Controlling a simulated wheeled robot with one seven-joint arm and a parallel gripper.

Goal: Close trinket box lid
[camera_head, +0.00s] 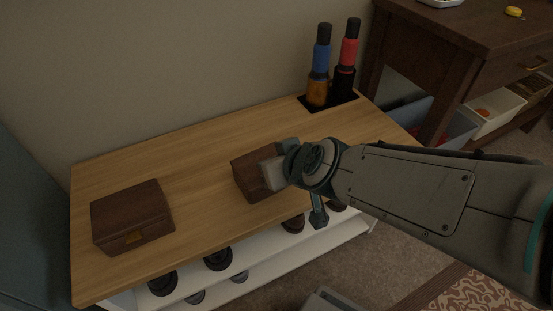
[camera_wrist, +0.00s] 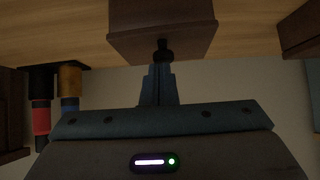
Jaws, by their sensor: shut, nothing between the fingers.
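A dark brown wooden box (camera_head: 250,178) stands on the light wood bench top, right of its middle. My gripper hides its right side in the head view. In the wrist view this box (camera_wrist: 145,18) fills the top middle, and my gripper (camera_wrist: 162,47) is shut and empty, its fingertips in front of the box's near face. I cannot tell whether they touch it. The lid's state is unclear. A second brown box (camera_head: 132,216), with a brass clasp, sits at the bench's left end and looks shut; its edge shows at the right in the wrist view (camera_wrist: 303,32).
Two bottles, one with a blue band (camera_head: 321,57) and one with a red band (camera_head: 348,53), stand at the bench's back right. A dark wood side table (camera_head: 440,35) is beyond. Shoes (camera_head: 218,258) sit on the white shelf below. The bench between the boxes is clear.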

